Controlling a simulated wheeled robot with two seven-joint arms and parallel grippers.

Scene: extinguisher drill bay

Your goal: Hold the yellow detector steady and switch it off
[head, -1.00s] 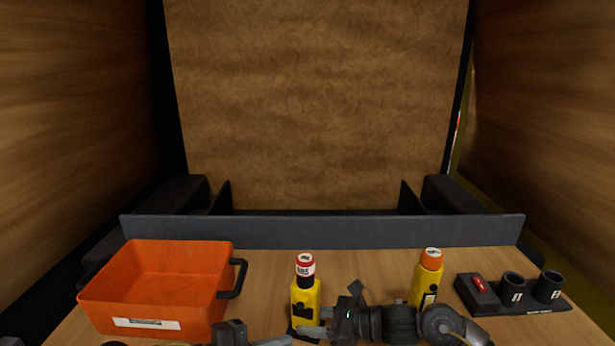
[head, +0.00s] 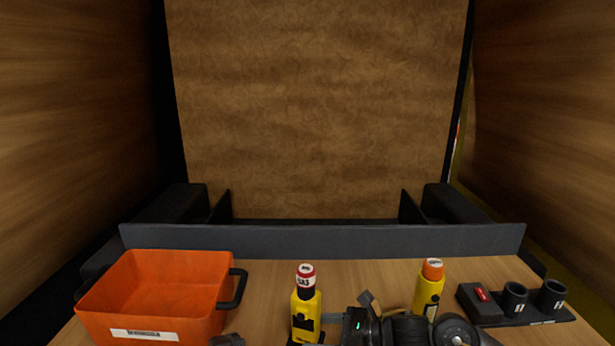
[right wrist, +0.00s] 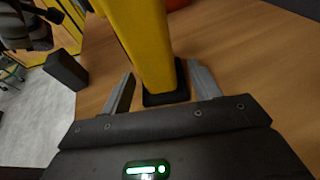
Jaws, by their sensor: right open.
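The yellow detector (head: 305,312) stands upright on the wooden table, with a black band and a red-and-white cap marked GAS. In the right wrist view its yellow body (right wrist: 141,40) rises from a black foot between the two fingers of my right gripper (right wrist: 163,88). That gripper is open, one finger on each side, with no clear grip on the body. In the head view my right gripper (head: 330,322) reaches the detector from the right. Only a dark bit of my left gripper (head: 228,340) shows at the bottom edge, and its fingers are hidden.
An orange crate (head: 160,262) with black handles stands at left. A yellow bottle with an orange cap (head: 428,290) stands behind my right arm. A black holder with two cups (head: 515,300) and a red switch is at right. A grey ledge (head: 320,240) closes the table's back.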

